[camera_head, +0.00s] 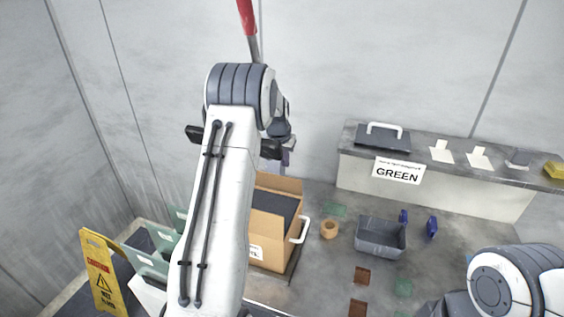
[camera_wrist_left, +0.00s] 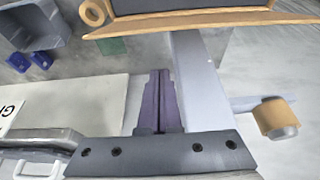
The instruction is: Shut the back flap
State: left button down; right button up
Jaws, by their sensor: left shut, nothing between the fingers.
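An open cardboard box (camera_head: 270,228) stands on the floor area at centre in the head view, with a dark slab inside. Its back flap (camera_head: 279,184) stands up at the rear edge. In the wrist view, the flap (camera_wrist_left: 190,20) shows as a tan strip along the top, beside the dark contents. My left gripper (camera_head: 287,156) is above and behind the box, apart from the flap. In the wrist view its fingers (camera_wrist_left: 158,100) are shut together and empty. My left arm hides the left part of the box. My right arm shows at lower right; its gripper is out of view.
A counter (camera_head: 440,170) with a GREEN sign (camera_head: 398,171) runs along the back wall. A grey bin (camera_head: 380,238) and a tan ring (camera_head: 329,229) sit right of the box. A yellow warning sign (camera_head: 100,268) and green racks (camera_head: 147,262) are at left.

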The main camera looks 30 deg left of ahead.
pick_arm(q)
jog(key=s+d+f+b+v, duration=0.15)
jog(key=b+v, duration=0.25)
jog(key=v, duration=0.5)
jog(key=g+p, duration=0.3)
jog(key=p, duration=0.3)
send_over(284, 184)
jog(key=shift+h, duration=0.4)
jog(key=shift+w+a+f, duration=0.1)
jog(key=shift+w+f, duration=0.05)
jog(key=shift+f, duration=1.75)
jog(key=shift+w+f, duration=0.15)
jog(key=shift+f, duration=1.75)
pick_arm(e)
jog(key=shift+s+d+r, duration=0.1)
jog(key=shift+s+r, duration=0.3)
jog(key=shift+r, duration=0.3)
jog(key=shift+s+d+r, duration=0.1)
jog(key=shift+s+r, duration=0.3)
jog(key=shift+r, duration=0.25)
